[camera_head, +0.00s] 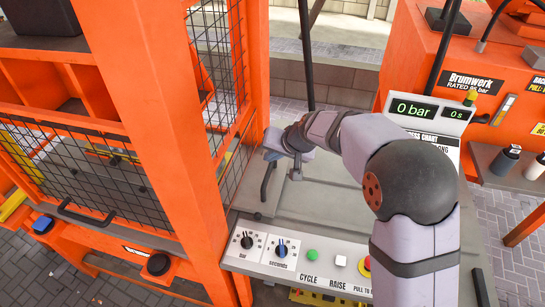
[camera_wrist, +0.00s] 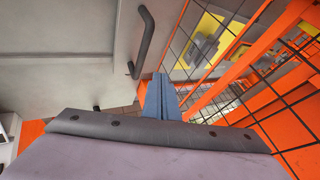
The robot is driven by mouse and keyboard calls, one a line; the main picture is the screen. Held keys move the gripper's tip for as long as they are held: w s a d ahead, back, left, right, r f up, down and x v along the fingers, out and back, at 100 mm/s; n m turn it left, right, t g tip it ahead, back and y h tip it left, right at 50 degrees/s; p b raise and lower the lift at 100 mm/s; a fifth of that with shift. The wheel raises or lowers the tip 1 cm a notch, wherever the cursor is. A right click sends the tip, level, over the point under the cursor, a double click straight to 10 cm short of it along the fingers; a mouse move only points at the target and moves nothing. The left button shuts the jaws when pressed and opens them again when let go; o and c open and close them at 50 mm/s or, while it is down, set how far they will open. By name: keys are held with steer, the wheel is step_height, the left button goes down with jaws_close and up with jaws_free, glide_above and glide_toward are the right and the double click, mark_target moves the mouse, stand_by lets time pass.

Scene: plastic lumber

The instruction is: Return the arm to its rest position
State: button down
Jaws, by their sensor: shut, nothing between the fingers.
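My arm reaches from the lower right of the head view across the grey console top (camera_head: 330,200). My gripper (camera_head: 272,143) is at its far left end, above the console and close to the orange press frame (camera_head: 150,110). In the wrist view my gripper (camera_wrist: 160,84) shows as two blue-grey fingers shut together, with nothing between them. A black bar handle (camera_head: 267,183) stands on the console just below the gripper; it also shows in the wrist view (camera_wrist: 146,42), apart from the fingertips.
A mesh guard (camera_head: 85,165) is left of the gripper. A control panel with knobs (camera_head: 262,250) lines the console's front. A display reading 0 bar (camera_head: 428,108) stands behind my arm. An orange Brumwerk unit (camera_head: 440,60) and bottles (camera_head: 505,160) are at right.

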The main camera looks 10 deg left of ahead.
steer(key=shift+s+d+r, duration=0.2)
steer(key=shift+d+r, duration=0.05)
steer(key=shift+r, duration=0.15)
steer(key=s+d+f+n+g+h, duration=0.1)
steer(key=s+d+f+g+h, duration=0.15)
steer(key=s+d+f, duration=0.5)
steer(key=s+d+f+n+g+h, duration=0.1)
steer(key=s+d+f+g+h, duration=0.2)
steer(key=s, duration=0.7)
steer(key=s+d+r, duration=0.1)
steer(key=s+d, duration=1.1)
steer(key=d, duration=0.4)
steer(key=shift+w+d+r+m+t, duration=0.15)
steer(key=shift+w+d+r+m, duration=0.2)
steer(key=shift+d+r+m, duration=0.25)
steer(key=shift+w+d+r+m+t, duration=0.15)
steer(key=shift+w+d+r+m, duration=0.3)
steer(key=shift+d, duration=0.2)
steer(key=shift+w+d+r+m+t, duration=0.15)
steer(key=shift+w+d+r+m, duration=0.15)
steer(key=shift+d+r+m, duration=0.3)
